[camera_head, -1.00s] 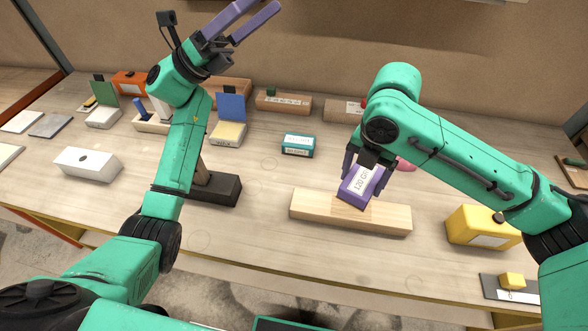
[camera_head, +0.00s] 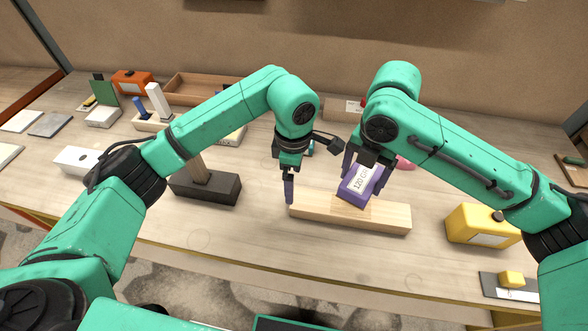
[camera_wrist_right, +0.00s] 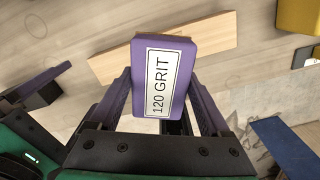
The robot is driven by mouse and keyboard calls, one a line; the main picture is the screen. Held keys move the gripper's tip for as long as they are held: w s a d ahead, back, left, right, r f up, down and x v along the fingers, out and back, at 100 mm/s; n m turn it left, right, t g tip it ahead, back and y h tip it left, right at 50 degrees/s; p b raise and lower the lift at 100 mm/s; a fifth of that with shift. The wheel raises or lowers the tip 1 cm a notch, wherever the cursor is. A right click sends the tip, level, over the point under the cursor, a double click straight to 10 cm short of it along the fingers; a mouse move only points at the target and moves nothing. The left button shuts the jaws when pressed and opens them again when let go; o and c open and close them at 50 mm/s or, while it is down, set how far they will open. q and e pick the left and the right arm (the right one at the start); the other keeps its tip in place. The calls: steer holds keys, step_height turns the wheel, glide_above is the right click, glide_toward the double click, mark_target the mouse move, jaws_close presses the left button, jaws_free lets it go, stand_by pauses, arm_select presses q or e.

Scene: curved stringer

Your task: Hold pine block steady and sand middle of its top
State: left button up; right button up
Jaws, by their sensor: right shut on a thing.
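The pale pine block (camera_head: 390,218) lies lengthwise on the bench near its front edge; it also shows in the right wrist view (camera_wrist_right: 215,42). My right gripper (camera_head: 366,176) is shut on a purple sanding block (camera_head: 352,192) labelled "120 GRIT" (camera_wrist_right: 165,80). The sanding block is at the middle of the pine block's top; whether it touches the wood is unclear. My left gripper (camera_head: 290,188) points down at the pine block's left end, with no clear grip on it. Its fingers are seen edge-on, so their spacing is hidden.
A dark block with a wooden handle (camera_head: 212,188) lies left of the pine block. A yellow box (camera_head: 480,226) stands to the right. A wooden tray (camera_head: 190,98) and other boxes are at the back. The bench in front of the pine block is clear.

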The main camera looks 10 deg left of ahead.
arm_select(q)
step_height(320, 180, down, 9)
jaws_close()
steer(key=shift+w, duration=0.1)
arm_select(e)
steer(key=shift+w, duration=0.1)
stand_by(0.7)
arm_select(q)
steer(key=shift+d+r, duration=0.1)
arm_select(e)
steer(key=shift+d, duration=1.3)
steer(key=shift+a+f, duration=0.1)
steer(key=shift+f, duration=0.5)
glide_above(349, 211)
steer(key=w+d, duration=0.2)
steer(key=d, duration=0.1)
steer(key=shift+s+f, duration=0.2)
steer(key=shift+f, duration=2.95)
